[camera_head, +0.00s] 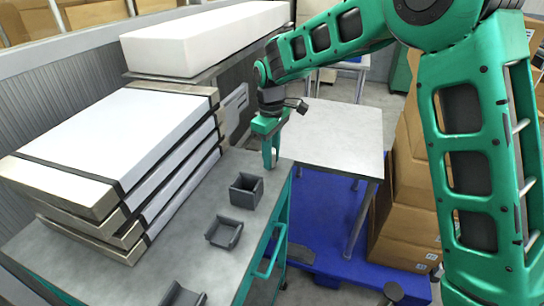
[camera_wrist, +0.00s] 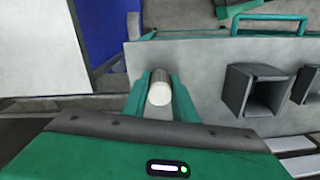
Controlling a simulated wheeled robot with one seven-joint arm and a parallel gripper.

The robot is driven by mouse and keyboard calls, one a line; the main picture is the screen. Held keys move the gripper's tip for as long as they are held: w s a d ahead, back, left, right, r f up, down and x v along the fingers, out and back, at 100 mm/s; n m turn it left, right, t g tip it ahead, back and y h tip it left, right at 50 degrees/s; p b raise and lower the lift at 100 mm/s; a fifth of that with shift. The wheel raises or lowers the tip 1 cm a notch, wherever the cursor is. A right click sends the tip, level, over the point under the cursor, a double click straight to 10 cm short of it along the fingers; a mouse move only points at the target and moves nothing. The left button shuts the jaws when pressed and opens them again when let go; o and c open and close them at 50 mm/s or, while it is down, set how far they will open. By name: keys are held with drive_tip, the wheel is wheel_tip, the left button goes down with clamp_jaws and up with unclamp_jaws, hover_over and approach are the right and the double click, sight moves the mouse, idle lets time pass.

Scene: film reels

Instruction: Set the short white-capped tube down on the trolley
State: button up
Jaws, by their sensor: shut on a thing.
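My gripper (camera_head: 269,148) points down over the far right corner of the grey-topped teal trolley (camera_head: 205,205). In the wrist view its two green fingers are shut on the short white-capped tube (camera_wrist: 160,91), with the round white cap facing the camera. The tube's lower part is hidden by the fingers and cap, so I cannot tell whether it touches the top. The trolley's grey top also shows in the wrist view (camera_wrist: 205,65), beneath and to the right of the tube.
On the trolley stand an open dark square bin (camera_head: 246,190), a shallow dark tray (camera_head: 223,232) and another dark holder at the front. Stacked white-topped cases (camera_head: 110,140) fill its left side.

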drive_tip(key=o, duration=1.1)
drive_tip(key=shift+c, duration=0.2)
wheel_tip(320, 180, up, 12)
drive_tip(key=shift+r, duration=0.1)
